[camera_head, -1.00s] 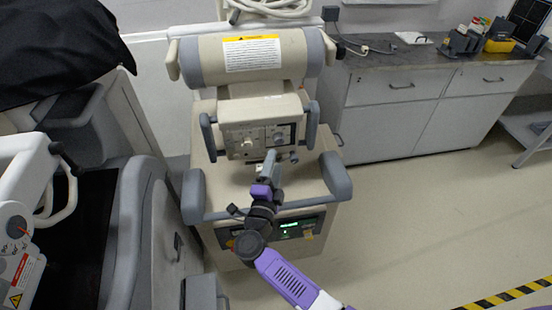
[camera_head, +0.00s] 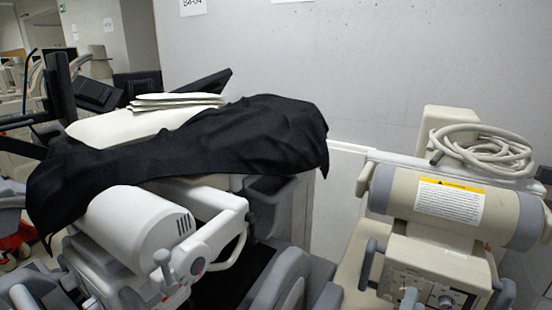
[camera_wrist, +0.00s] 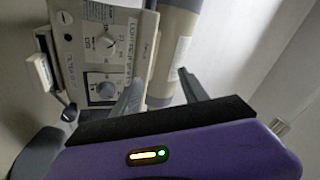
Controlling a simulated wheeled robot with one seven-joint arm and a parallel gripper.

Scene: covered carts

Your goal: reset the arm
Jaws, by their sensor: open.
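My gripper (camera_wrist: 162,78) shows in the wrist view as two grey fingers standing apart, with a gap between them. They rise behind the dark edge of my purple wrist housing, which carries a small lit indicator. Nothing is seen held between them. Behind the fingers is the beige control panel (camera_wrist: 100,45) of a cart, with dials and small labels. I cannot tell whether the fingers touch it. In the head view the same panel (camera_head: 425,283) is at the lower right, cut off by the bottom edge. My arm is not clearly visible there.
The beige cart's drum (camera_head: 395,190) bears a warning label and a coiled hose (camera_head: 490,150) lies above it. At left, a black cloth (camera_head: 230,140) covers another cart with a white cylindrical part (camera_head: 135,235).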

